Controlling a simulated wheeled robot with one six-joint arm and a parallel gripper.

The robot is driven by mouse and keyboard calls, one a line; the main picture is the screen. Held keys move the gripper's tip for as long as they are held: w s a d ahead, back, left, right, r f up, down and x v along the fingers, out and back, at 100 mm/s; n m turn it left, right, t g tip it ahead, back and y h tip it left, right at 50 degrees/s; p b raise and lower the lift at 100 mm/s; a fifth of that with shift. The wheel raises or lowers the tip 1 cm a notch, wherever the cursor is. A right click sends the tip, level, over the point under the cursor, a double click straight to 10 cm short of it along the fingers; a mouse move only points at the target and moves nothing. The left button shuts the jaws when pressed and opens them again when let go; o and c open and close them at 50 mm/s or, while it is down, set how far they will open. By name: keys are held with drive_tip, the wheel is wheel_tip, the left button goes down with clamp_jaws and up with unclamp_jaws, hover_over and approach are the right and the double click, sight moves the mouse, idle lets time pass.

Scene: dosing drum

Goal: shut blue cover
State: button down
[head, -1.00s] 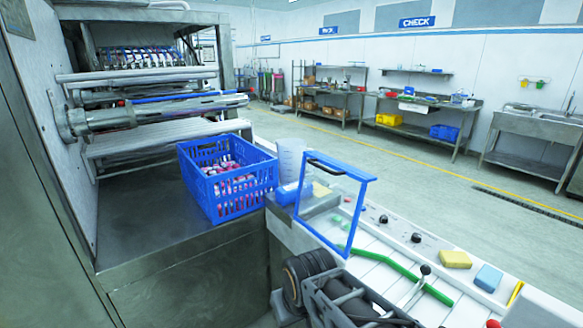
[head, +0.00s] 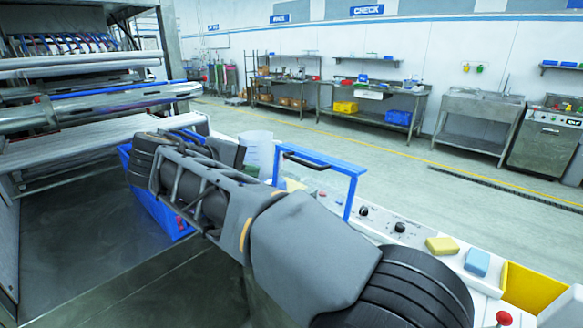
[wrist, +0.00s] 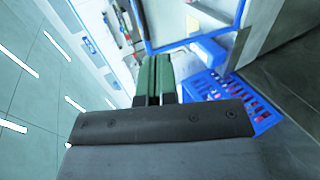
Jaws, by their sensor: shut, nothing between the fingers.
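The blue cover (head: 350,166) is an open rectangular frame with a black handle (head: 305,163) on its top bar. It stands raised and tilted over the white machine bed, not lying flat. My arm hides its lower left part in the head view. In the wrist view, part of its blue frame (wrist: 178,44) shows beyond the fingers. My gripper (wrist: 152,62) shows green fingers pressed together with nothing between them. No contact with the cover is visible. In the head view the fingers cannot be made out clearly.
A blue basket (head: 165,212) of small items is largely hidden behind my arm; it also shows in the wrist view (wrist: 254,110). Yellow (head: 441,246) and blue (head: 477,262) blocks lie on the machine's edge near black knobs. Rollers stand at left. Floor beyond is open.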

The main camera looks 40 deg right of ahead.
drive_tip(key=r, duration=0.1)
drive_tip(key=h, duration=0.1)
approach(299, 162)
drive_tip(key=x, duration=0.7)
drive_tip(key=shift+w+d+f+p, duration=0.1)
drive_tip(key=shift+d+p, duration=0.15)
drive_tip(key=shift+p, duration=0.15)
